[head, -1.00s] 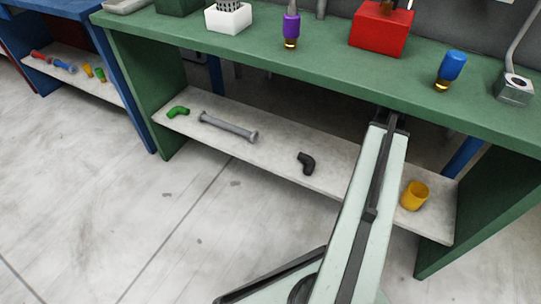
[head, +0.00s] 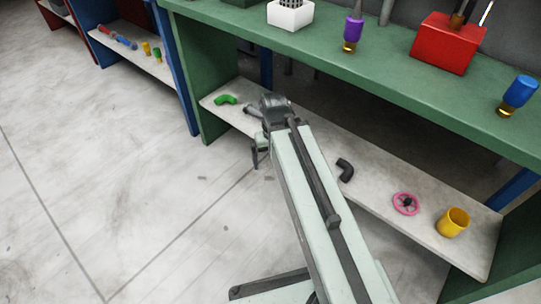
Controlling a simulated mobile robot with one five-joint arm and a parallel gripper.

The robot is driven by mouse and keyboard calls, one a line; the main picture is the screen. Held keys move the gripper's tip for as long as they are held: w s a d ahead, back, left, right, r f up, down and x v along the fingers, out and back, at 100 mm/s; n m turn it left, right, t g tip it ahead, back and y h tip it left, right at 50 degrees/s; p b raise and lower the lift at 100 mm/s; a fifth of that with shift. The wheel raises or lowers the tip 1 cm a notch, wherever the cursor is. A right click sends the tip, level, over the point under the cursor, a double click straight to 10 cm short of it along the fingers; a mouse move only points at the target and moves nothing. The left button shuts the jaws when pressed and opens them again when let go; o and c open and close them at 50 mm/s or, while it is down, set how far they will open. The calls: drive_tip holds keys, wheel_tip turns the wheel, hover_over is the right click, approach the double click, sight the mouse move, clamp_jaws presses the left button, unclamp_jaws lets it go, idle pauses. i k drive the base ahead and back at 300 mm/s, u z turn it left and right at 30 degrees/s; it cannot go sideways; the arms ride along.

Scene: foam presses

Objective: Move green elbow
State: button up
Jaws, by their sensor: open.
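The green elbow (head: 225,99) lies at the left end of the lower shelf (head: 318,153) of the green bench. My gripper (head: 258,156) is in front of the shelf's front edge, to the right of the elbow and nearer to me. It is open, and I see nothing between its fingers. The elbow is in full view and apart from my gripper. My arm hides part of the shelf, including most of the grey pipe (head: 254,112).
On the lower shelf lie a black elbow (head: 345,170), a pink handwheel (head: 406,204) and a yellow cup (head: 453,222). The green bench top (head: 340,61) overhangs the shelf. A green side panel (head: 184,72) stands left of the elbow. The floor in front is clear.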

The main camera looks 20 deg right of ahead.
sight(221, 99)
drive_tip(key=u, duration=0.35)
drive_tip(key=i, duration=1.5)
drive_tip(key=u, duration=1.45)
